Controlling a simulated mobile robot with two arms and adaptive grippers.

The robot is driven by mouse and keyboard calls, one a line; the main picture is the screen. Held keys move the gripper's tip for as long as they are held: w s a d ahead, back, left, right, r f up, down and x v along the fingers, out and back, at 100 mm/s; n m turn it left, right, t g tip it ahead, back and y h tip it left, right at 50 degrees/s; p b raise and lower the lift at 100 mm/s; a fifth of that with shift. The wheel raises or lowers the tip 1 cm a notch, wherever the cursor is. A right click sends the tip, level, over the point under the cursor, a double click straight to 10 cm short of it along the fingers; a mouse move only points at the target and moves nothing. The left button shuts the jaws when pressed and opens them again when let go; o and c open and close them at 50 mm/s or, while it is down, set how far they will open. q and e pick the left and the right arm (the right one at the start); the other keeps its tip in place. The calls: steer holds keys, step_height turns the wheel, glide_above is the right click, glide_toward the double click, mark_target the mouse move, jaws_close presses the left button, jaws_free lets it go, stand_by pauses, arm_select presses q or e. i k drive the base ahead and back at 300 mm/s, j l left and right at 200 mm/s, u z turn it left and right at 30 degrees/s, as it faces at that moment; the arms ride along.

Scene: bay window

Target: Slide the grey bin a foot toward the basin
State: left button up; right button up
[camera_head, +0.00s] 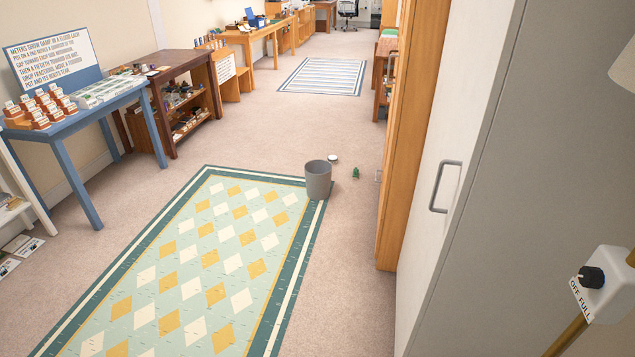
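The grey bin (318,182) stands upright on the floor at the far right corner of the patterned rug (282,318), partly on its dark green border. A small white round dish-like thing (333,157) lies on the carpet just behind and to the right of the bin. I cannot tell whether it is the basin, and no other basin is clear. Neither of my grippers is in view.
A small green object (355,172) is on the carpet right of the bin. A wooden cabinet side (398,150) and a white door (455,165) bound the right. A blue table (88,104) and dark shelf (190,103) stand left.

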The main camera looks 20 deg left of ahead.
mark_target(318, 173)
steer(key=i+j+u, duration=0.2)
steer(key=i+j, duration=0.15)
steer(key=i+j+u, duration=0.15)
steer(key=i, duration=0.4)
steer(key=i+j+u, duration=0.2)
steer(key=i, duration=0.3)
steer(key=i+j+u, duration=0.15)
steer(key=i, duration=0.3)
steer(key=i+u, duration=0.2)
steer(key=i, duration=0.5)
steer(key=i+u, duration=0.15)
steer(key=i, duration=0.6)
steer(key=i+l+u, duration=0.2)
steer(key=i, duration=0.5)
steer(key=i+j+z, duration=0.1)
steer(key=i, duration=0.45)
steer(key=i+j+z, duration=0.1)
steer(key=i, duration=0.45)
steer(key=i+j+z, duration=0.1)
steer(key=i, duration=0.5)
steer(key=i+z, duration=0.2)
steer(key=z, duration=0.3)
steer(key=i+z, duration=0.2)
steer(key=z, duration=0.25)
steer(key=i+j+z, duration=0.15)
steer(key=z, duration=0.35)
steer(key=i+j+z, duration=0.15)
steer(key=z, duration=0.35)
